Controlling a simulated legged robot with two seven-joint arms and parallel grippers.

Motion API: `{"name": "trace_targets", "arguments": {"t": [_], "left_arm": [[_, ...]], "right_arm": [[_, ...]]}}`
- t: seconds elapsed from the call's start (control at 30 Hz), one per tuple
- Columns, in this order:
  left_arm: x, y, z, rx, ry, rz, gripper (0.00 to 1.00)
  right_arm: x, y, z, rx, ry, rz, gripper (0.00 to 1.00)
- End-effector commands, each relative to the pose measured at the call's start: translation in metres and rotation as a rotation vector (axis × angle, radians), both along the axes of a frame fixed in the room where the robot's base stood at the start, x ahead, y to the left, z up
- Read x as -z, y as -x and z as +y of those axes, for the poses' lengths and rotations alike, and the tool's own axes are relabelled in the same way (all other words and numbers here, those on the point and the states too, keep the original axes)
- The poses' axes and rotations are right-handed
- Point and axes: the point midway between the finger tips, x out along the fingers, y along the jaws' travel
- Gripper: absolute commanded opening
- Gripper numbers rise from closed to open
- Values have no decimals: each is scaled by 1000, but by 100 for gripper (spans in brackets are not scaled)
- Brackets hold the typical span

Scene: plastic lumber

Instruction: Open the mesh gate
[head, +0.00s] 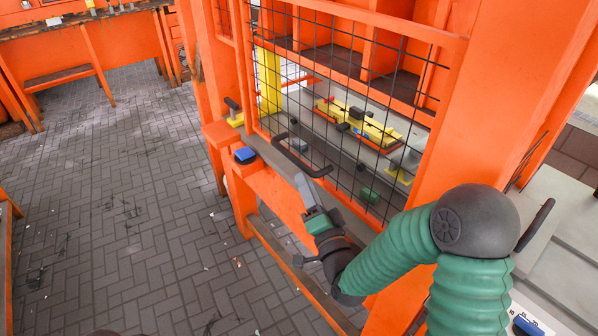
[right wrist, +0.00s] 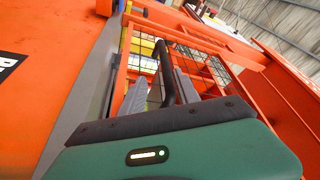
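The mesh gate (head: 352,110) is an orange frame with black wire mesh, standing upright in an orange structure at the centre right of the head view. It looks closed. A dark bar handle (head: 300,160) sticks out from its near side, low on the left. My right gripper (head: 303,184) is at the handle. In the right wrist view, the handle (right wrist: 167,75) lies between the two grey fingers of the gripper (right wrist: 160,88). The fingers stand apart, with a visible gap on the handle's left. Whether the right finger touches it is unclear. My left gripper is out of view.
Behind the mesh are yellow and grey machine parts (head: 360,122). An orange bench (head: 80,55) stands far left. The grey paved floor (head: 120,200) on the left is open.

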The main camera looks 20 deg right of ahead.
Motion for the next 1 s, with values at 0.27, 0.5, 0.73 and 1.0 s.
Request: {"name": "trace_targets", "arguments": {"t": [0.27,0.5,0.73,1.0], "left_arm": [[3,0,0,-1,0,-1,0],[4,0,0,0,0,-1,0],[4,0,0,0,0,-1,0],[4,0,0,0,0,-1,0]], "right_arm": [[-9,-53,-4,1,-4,1,38],[-14,-71,-3,1,-1,5,38],[-13,-71,-2,0,0,6,29],[-13,-71,-3,3,0,7,0]]}}
